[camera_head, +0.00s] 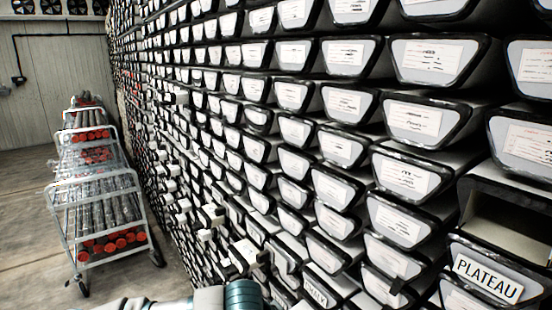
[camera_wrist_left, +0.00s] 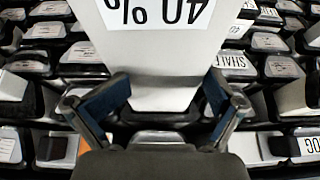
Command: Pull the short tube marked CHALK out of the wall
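My left arm enters at the bottom of the head view, and its gripper is not clear there. In the left wrist view my left gripper (camera_wrist_left: 165,95) has its two blue-padded fingers spread apart. A pale tube end (camera_wrist_left: 165,60) with an upside-down "40 %" label stands in front of and between them; I cannot tell whether the pads touch it. No label clearly reads CHALK. A half-hidden label (camera_head: 315,292) low in the head view's wall is too partial to read surely. My right gripper is not in view.
The wall is packed with pale dark-rimmed tube ends. A PLATEAU tube (camera_head: 487,279) sits below an empty slot (camera_head: 508,222) at lower right. A SHALE label (camera_wrist_left: 232,62) shows in the wrist view. Wire trolleys (camera_head: 100,200) stand on the left floor, with clear floor beside them.

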